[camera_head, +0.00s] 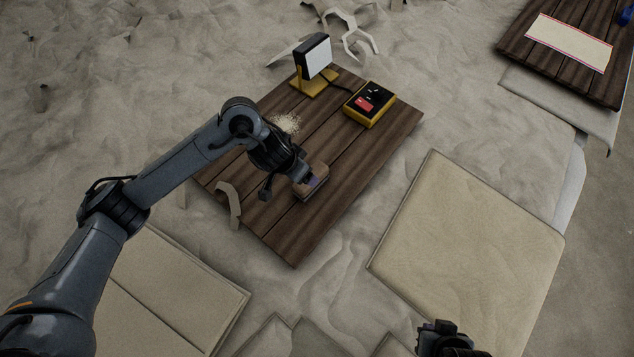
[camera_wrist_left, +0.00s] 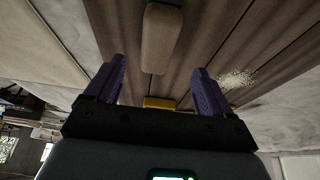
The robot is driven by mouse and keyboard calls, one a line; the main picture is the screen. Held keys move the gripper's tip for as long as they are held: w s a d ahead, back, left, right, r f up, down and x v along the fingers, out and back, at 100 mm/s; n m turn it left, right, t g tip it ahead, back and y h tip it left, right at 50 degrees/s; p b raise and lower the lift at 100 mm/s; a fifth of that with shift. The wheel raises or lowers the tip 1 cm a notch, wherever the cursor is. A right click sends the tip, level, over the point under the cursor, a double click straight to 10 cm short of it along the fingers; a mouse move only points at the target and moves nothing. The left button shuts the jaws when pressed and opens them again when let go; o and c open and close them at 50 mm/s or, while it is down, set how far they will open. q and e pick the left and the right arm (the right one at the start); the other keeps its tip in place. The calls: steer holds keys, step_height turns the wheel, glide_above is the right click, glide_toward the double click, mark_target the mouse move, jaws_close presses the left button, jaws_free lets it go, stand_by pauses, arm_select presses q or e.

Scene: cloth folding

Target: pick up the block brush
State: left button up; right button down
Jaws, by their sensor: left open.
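The block brush (camera_head: 315,190), a small brown block, lies on the dark wooden board. My left gripper (camera_head: 306,179) is at the brush in the head view and partly covers it. In the left wrist view the brush (camera_wrist_left: 162,40) lies lengthwise, beyond the purple fingertips and roughly centred between their lines. My left gripper (camera_wrist_left: 160,78) is open there, with nothing between its fingers. A part of my right arm's end (camera_head: 445,338) shows at the bottom edge of the head view; its fingers cannot be made out.
On the wooden board (camera_head: 290,240) stand a work lamp (camera_head: 314,58) and a yellow box (camera_head: 369,104) with a red patch. A pale crumb pile (camera_head: 286,123) lies beside my left wrist. A curved pale piece (camera_head: 230,204) sits at the board's left edge. The board's front is clear.

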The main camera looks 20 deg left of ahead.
arm_select(q)
steer(key=b+x, duration=0.1)
steer(key=x, duration=0.2)
steer(key=shift+f, duration=0.4)
steer(key=shift+w+d+f+b, duration=0.15)
steer(key=shift+w+f+b, duration=0.15)
steer(key=shift+f+b, duration=0.15)
steer(key=shift+w+d+x, duration=0.1)
steer(key=shift+d+x, duration=0.05)
steer(key=shift+x, duration=1.2)
steer(key=shift+w+d+x, duration=0.1)
steer(key=shift+x, duration=1.25)
steer(key=shift+r, duration=0.1)
steer(key=shift+f, duration=0.25)
steer(key=c, duration=1.1)
steer(key=shift+r, duration=0.1)
